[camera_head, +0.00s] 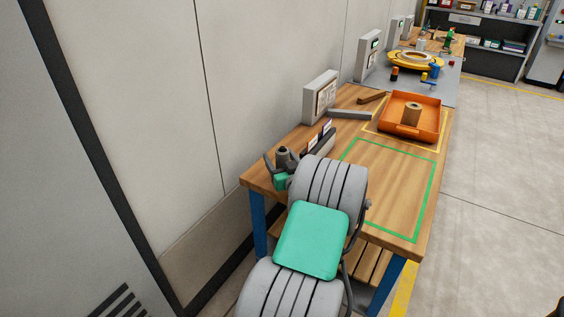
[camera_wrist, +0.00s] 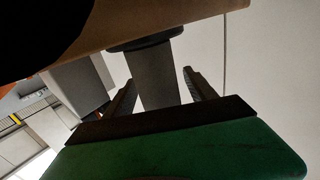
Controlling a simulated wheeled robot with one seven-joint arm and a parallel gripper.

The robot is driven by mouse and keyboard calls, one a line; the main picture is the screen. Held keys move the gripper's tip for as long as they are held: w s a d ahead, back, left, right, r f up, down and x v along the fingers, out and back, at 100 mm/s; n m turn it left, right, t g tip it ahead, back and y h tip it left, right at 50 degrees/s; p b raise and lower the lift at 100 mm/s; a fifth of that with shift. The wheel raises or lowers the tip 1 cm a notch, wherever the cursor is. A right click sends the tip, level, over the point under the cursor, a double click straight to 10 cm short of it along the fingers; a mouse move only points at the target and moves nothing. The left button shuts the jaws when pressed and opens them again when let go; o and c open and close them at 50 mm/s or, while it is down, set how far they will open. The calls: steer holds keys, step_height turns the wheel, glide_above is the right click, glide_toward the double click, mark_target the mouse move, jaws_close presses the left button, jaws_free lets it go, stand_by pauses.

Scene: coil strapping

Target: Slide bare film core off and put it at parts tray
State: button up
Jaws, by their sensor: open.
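The orange parts tray (camera_head: 403,128) lies towards the far right of the wooden bench. My gripper (camera_head: 281,161) is at the near left end of the bench, partly hidden by my arm. It is open, with its fingers on either side of a dark grey post (camera_head: 284,152). In the wrist view, the post (camera_wrist: 155,82) shows between my two spread fingers (camera_wrist: 160,77), running to a dark round flange (camera_wrist: 146,39). I see gaps beside the post and no core on its visible part.
A green outline (camera_head: 428,200) marks clear bench surface right of my arm. Small upright cards (camera_head: 319,135), a grey bar (camera_head: 350,114) and a wall-side panel (camera_head: 320,96) line the left side. A yellow round fixture (camera_head: 414,60) stands farther back.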

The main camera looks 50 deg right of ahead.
steer(key=shift+c, duration=0.4)
jaws_close()
stand_by(0.8)
stand_by(0.3)
step_height(320, 180, up, 9)
steer(key=p, duration=0.5)
stand_by(0.9)
step_height(320, 180, up, 5)
steer(key=p, duration=0.2)
steer(key=shift+p, duration=0.3)
stand_by(0.5)
